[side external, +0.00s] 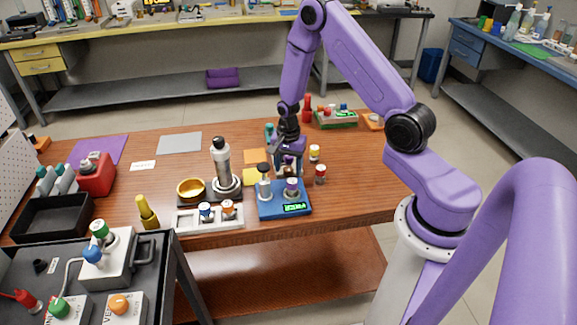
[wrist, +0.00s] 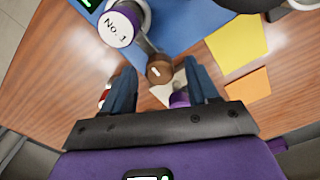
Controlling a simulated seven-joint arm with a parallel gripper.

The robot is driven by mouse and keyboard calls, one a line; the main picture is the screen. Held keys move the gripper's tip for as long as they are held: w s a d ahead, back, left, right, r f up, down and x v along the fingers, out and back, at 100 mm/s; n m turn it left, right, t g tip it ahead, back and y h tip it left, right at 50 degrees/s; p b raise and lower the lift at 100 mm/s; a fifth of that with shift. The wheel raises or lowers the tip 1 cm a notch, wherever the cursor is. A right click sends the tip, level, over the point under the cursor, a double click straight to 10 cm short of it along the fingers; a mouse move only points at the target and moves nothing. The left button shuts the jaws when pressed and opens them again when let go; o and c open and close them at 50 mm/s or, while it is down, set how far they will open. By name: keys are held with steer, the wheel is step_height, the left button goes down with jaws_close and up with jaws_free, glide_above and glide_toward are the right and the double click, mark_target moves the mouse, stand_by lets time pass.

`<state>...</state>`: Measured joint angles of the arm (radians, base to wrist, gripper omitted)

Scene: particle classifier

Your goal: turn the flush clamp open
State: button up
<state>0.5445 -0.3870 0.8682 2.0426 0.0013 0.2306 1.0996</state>
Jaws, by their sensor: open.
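My gripper (wrist: 166,76) is open, its two dark blue fingers apart. Between the fingertips in the wrist view is a brown round knob (wrist: 160,69) with a pale mark, at the end of a grey stalk. I cannot tell for sure that this is the flush clamp; it does not look gripped.
Yellow (wrist: 237,42) and orange (wrist: 248,85) notes lie close by. A white rack (side external: 190,221) with two vials and a dark-topped grey column (side external: 221,158) stand left.

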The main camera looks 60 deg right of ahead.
steer(key=shift+f, duration=0.15)
steer(key=c, duration=1)
steer(key=shift+c, duration=0.2)
